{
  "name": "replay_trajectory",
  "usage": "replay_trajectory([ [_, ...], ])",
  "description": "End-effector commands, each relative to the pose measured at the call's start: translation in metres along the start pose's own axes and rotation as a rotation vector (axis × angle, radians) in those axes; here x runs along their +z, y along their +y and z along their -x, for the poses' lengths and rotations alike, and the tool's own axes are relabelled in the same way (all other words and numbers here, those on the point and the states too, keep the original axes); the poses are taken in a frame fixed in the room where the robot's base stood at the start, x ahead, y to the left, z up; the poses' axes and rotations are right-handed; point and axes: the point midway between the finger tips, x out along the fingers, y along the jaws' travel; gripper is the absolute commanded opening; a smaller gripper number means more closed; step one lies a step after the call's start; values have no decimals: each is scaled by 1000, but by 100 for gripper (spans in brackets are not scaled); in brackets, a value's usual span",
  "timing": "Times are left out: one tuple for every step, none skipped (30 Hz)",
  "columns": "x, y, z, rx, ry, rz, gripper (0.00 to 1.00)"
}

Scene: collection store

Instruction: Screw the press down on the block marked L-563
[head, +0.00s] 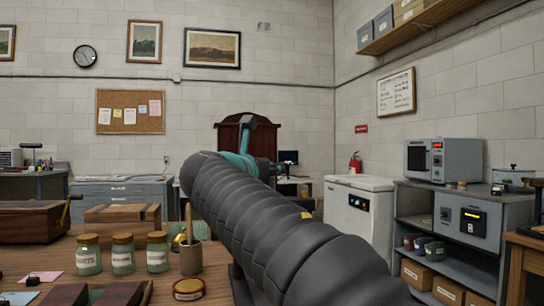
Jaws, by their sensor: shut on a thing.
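My dark, ribbed arm reaches from the bottom right up to the middle of the head view and covers much of the table. A teal and grey part (243,160) shows just past its far end, in front of a dark wooden back; I cannot tell whether it belongs to the press or to my arm. My gripper's fingers do not show. No block with a readable L-563 mark is in view, and I cannot make out the press for certain.
On the wooden table at left stand several labelled jars (123,254), a brush pot (187,257), a round tin (188,290) and a wooden box (122,218). A white chest (358,215) and grey shelving (457,267) stand to the right.

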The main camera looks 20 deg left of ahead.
Motion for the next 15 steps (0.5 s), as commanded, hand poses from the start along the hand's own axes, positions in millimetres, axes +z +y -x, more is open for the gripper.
replay_trajectory([
  [6,3,0,-43,2,3,0],
  [6,3,0,-72,1,3,0],
  [5,3,0,-108,-1,2,0],
  [4,3,0,-134,-1,1,0],
  [3,3,0,-159,-2,0,0],
  [2,2,0,-189,-3,0,0],
  [2,2,-1,-210,-4,-1,0],
  [1,2,-1,-229,-4,-1,0],
  [1,2,-1,-253,-4,-1,0],
  [0,2,-1,-270,-4,-1,0],
  [0,2,-1,-286,-5,-1,0],
  [0,2,-1,-305,-5,-1,0],
  [0,1,-1,-320,-6,-2,0],
  [0,1,-1,-333,-6,-2,0],
  [0,1,-1,-351,-6,-2,0],
])
